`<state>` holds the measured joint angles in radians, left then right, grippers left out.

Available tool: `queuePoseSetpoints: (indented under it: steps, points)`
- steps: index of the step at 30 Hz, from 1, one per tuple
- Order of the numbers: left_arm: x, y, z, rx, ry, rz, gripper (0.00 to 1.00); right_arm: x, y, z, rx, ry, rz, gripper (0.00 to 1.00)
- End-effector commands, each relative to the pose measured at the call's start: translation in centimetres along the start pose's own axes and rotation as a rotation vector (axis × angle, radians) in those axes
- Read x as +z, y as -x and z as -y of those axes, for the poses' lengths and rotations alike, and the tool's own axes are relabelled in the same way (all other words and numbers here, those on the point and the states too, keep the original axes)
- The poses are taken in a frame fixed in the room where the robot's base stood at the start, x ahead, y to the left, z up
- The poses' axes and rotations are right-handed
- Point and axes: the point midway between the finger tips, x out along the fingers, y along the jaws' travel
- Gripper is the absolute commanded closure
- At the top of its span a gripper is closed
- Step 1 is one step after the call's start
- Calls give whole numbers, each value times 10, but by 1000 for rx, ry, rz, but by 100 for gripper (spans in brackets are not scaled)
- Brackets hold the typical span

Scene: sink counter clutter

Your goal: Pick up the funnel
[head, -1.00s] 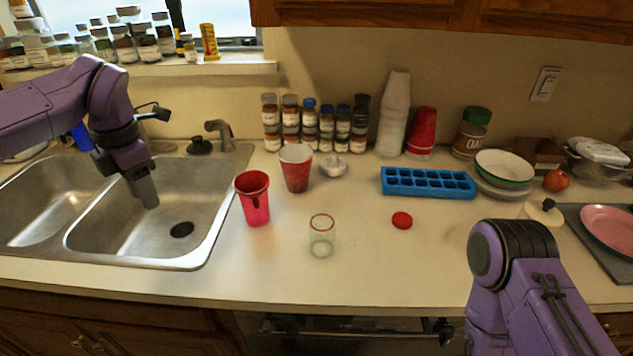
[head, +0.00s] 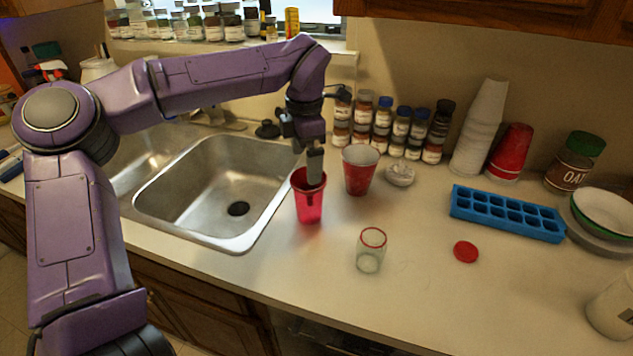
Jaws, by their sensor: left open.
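No thing in view is plainly a funnel. A small white rounded object (head: 400,174), with a raised bit on top, sits on the counter right of the red-and-white cup; I cannot tell for sure whether it is the funnel. My left gripper (head: 315,178) is open and points down at the mouth of the translucent red tumbler (head: 309,207). Its tips overlap the tumbler's rim, and I cannot tell whether they are inside it or touch it. The left gripper is left of the white object and apart from it. My right gripper is out of view.
A red-and-white cup (head: 360,172) stands between the tumbler and the white object. Stacked spice jars (head: 382,126) are behind. A clear glass (head: 370,252), red lid (head: 466,251) and blue ice tray (head: 506,213) are on the counter. The sink (head: 222,190) is left.

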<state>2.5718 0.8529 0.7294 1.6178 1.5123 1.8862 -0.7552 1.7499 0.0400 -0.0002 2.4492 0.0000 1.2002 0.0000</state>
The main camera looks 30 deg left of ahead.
Motion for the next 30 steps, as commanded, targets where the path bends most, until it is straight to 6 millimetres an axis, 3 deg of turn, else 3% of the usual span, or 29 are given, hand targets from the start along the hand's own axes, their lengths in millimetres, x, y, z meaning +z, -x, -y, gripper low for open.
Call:
queuePoseSetpoints:
  steps: [3, 15, 23, 25, 30]
  points:
    - [4, -23, -1, -5, -2, -6, 0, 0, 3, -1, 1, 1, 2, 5]
    - [6, -82, 0, -6, 4, -7, 0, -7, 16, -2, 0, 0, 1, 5]
    - [7, -87, 0, -4, 3, -5, 0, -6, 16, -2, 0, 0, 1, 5]
    - [7, -87, 0, -4, 3, -5, 23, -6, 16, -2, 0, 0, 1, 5]
    - [6, -87, 0, -4, 4, -5, 24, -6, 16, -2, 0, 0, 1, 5]
